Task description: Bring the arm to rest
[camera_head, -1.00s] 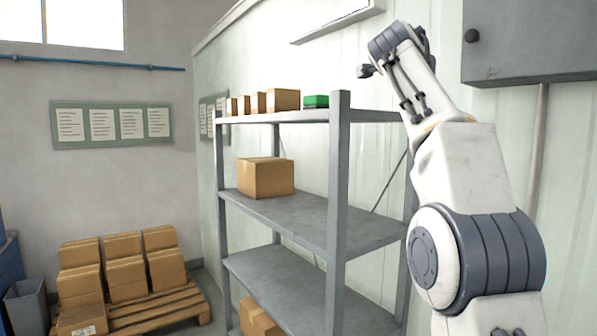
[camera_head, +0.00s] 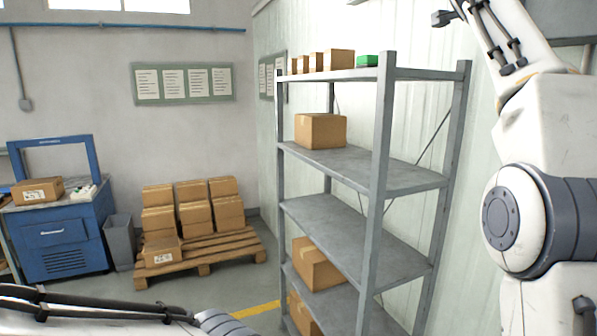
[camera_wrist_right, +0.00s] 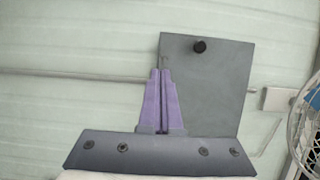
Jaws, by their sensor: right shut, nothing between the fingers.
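My right arm (camera_head: 540,130) rises along the right edge in the head view, bent at the top. Its gripper (camera_head: 442,18) is a small dark shape at the top of the picture, left of the upper arm and above the shelving. In the right wrist view my right gripper (camera_wrist_right: 161,72) has its two purple fingers together with nothing between them, pointing toward the pale wall and a grey wall box (camera_wrist_right: 215,85). Part of my left arm (camera_head: 90,318) lies across the bottom left of the head view. Its gripper is out of view.
A pallet (camera_head: 205,255) with stacked boxes and a blue cabinet (camera_head: 62,240) are at left. A fan-like wire guard (camera_wrist_right: 308,130) shows at the wrist view's right edge.

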